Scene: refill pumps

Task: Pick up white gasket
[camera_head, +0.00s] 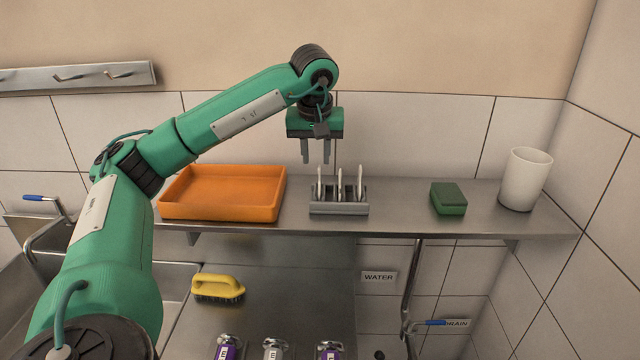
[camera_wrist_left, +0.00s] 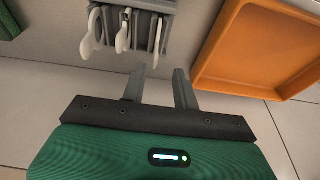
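Several thin white gaskets stand on edge in a grey slotted rack (camera_head: 338,209) on the steel shelf. In the head view I see a left gasket (camera_head: 319,186), a middle one (camera_head: 340,186) and a right one (camera_head: 360,183). The wrist view shows white gaskets (camera_wrist_left: 90,34) of differing sizes in the rack (camera_wrist_left: 153,5). My left gripper (camera_head: 316,160) points down above the rack's left part. Its two fingers are apart with nothing between them, as the wrist view (camera_wrist_left: 159,74) also shows. My right gripper is not in view.
An orange tray (camera_head: 222,210) lies left of the rack. A green sponge (camera_head: 449,198) and a white cup (camera_head: 525,179) stand to the right. A yellow brush (camera_head: 218,288) and several pumps (camera_head: 273,348) are below. A hook rail (camera_head: 75,77) is on the wall.

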